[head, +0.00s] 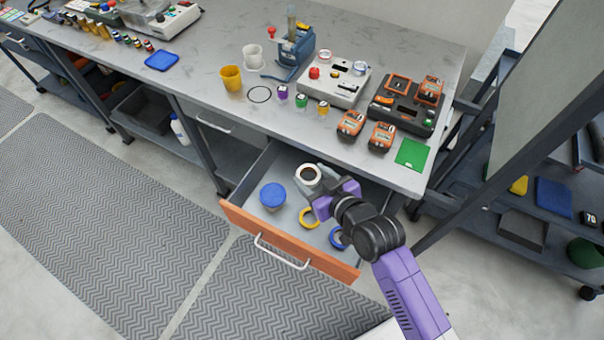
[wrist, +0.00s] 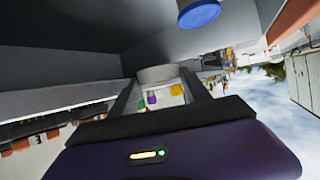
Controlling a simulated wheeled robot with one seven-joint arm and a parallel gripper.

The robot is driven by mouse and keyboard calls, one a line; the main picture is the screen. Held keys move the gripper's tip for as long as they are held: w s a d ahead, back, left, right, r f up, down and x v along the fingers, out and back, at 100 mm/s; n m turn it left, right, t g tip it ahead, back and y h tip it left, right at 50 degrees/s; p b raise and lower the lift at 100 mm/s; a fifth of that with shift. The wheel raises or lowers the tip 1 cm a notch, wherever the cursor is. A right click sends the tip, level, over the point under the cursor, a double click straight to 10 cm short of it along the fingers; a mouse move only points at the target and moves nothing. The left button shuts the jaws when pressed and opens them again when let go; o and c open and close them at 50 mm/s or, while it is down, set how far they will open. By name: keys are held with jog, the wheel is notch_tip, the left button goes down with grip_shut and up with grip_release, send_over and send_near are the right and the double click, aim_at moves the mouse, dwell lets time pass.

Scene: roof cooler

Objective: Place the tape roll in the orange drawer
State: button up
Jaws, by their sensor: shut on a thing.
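The open orange drawer (head: 290,248) is pulled out under the bench, with an orange front and grey inside. My gripper (head: 316,184) is over the drawer, shut on a white tape roll (head: 308,174) with a dark centre. In the wrist view the pale roll (wrist: 157,74) sits between the two fingertips (wrist: 160,88). I cannot tell whether the roll touches the drawer floor. A blue-lidded jar (head: 273,195), a yellow ring (head: 309,218) and a blue ring (head: 336,238), partly hidden by my arm, lie in the drawer.
The bench top (head: 200,85) overhangs the drawer's back. A shelf cart (head: 540,225) stands at right.

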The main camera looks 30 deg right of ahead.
notch_tip(320, 180, down, 10)
jog(key=shift+f+b, duration=0.1)
jog(key=shift+b, duration=0.35)
jog(key=w, duration=0.3)
jog(key=shift+a+r+p, duration=0.15)
jog(key=shift+r+p, duration=0.15)
jog(key=shift+p, duration=0.1)
jog(key=shift+w+a, duration=0.1)
jog(key=shift+w, duration=0.95)
jog(key=x, duration=0.3)
jog(key=shift+w+r, duration=0.1)
jog(key=shift+r, duration=0.1)
jog(key=shift+f, duration=0.25)
jog(key=shift+f, duration=0.35)
jog(key=shift+f+b, duration=0.3)
jog(key=shift+b, duration=0.3)
jog(key=o, duration=1.3)
